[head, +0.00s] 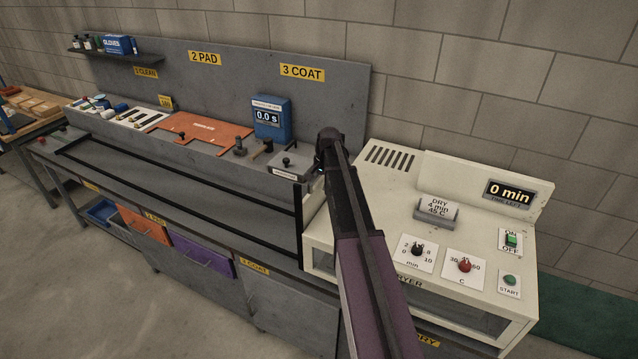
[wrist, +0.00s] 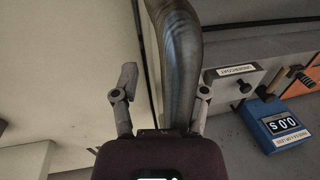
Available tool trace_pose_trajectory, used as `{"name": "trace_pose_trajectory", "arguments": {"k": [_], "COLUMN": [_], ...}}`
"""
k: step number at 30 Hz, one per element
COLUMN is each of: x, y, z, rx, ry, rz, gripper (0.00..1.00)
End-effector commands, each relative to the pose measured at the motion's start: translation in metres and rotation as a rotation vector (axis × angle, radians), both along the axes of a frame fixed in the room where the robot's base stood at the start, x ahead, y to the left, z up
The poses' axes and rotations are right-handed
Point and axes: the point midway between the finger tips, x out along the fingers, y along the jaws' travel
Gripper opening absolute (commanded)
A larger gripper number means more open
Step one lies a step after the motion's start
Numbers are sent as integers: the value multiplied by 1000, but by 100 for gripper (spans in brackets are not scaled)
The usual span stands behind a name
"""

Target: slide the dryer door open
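The dryer (head: 385,205) is the cream machine at the right of the head view, with knobs, switches and a "0 min" display. A dark upright strip (head: 299,225) stands at its left end; I cannot tell whether it belongs to the door. My arm crosses over the dryer and hides part of its left end and front. My gripper (wrist: 163,95) is open in the wrist view, its fingers spread apart. A thick grey curved bar (wrist: 180,65) shows between the fingers, nearer the right one; I cannot tell whether it is the door handle. Nothing is seen gripped.
The grey bench (head: 180,190) with long black rails runs left from the dryer. A blue timer (head: 270,117), an orange plate (head: 200,133) and small knobs stand along its back. In the wrist view the timer (wrist: 280,125) lies at the right. A block wall is behind.

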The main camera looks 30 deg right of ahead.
Motion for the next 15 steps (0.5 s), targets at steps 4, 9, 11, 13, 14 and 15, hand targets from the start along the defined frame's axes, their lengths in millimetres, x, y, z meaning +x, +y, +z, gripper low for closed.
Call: {"name": "trace_pose_trajectory", "arguments": {"k": [4, 9, 11, 13, 14, 15], "x": [0, 0, 0, 0, 0, 0], "y": [0, 0, 0, 0, 0, 0], "z": [-17, -30, -34, -38, -40, -41], "rx": [-1, -1, -1, -1, -1, -1], "ry": [1, 1, 1, 1, 1, 1], "rz": [0, 0, 0, 0, 0, 0], "gripper": [57, 57, 57, 57, 57, 57]}}
